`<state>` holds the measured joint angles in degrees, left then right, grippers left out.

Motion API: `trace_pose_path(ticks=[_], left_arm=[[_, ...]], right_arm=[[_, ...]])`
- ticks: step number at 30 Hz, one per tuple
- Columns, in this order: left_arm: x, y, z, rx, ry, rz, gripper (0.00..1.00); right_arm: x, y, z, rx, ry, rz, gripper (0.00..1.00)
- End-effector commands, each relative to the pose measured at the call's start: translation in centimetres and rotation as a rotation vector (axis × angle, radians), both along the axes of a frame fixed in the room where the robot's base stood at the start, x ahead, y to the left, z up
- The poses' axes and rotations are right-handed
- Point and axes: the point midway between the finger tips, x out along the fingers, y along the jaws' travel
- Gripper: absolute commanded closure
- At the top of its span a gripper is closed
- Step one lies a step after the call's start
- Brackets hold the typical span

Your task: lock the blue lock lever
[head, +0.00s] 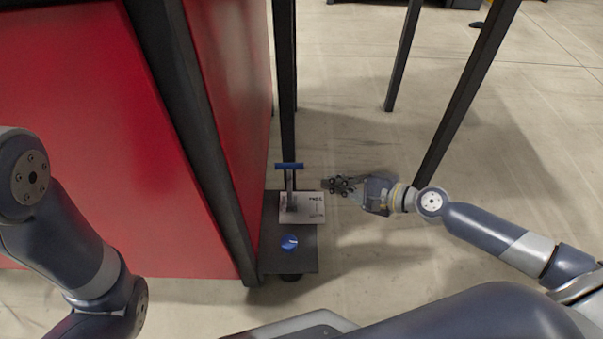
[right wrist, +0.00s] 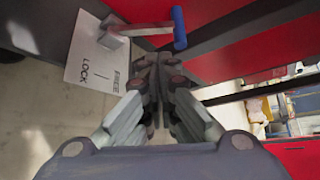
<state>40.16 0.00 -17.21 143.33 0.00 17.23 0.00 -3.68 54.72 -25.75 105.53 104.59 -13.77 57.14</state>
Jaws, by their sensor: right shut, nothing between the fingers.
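The blue lock lever (head: 289,166) has a blue crossbar grip on a grey arm. In the head view it stands over a white label card (head: 312,216) on a dark plate. In the right wrist view the blue grip (right wrist: 180,28) is at the top, just beyond the fingertips. The card (right wrist: 88,60) there reads LOCK, with a second, less clear word. My right gripper (head: 329,185) is shut and empty, right of the lever and apart from it; its fingers also show in the right wrist view (right wrist: 158,68). My left arm shows at the left, but its gripper is out of frame.
A round blue knob (head: 289,243) sits on the dark plate (head: 303,263) in front of the card. A red panel with a dark frame post (head: 208,150) stands left of the plate. Dark posts (head: 465,95) rise at the right. Floor between them is clear.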

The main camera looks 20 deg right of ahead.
Motion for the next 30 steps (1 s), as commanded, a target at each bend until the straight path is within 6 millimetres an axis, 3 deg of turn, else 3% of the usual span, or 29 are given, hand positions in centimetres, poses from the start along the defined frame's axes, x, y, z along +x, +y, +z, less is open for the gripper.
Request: trace_pose_path(ticks=[8,30], left_arm=[[0.1,0.0,-0.1,0.000,0.002,0.000,1.00],[0.1,0.0,-0.8,0.001,0.002,0.001,1.00]], right_arm=[[0.7,0.4,-0.3,0.000,-0.001,-0.001,1.00],[7.0,5.9,-3.5,-0.001,-0.001,-0.001,1.00]])
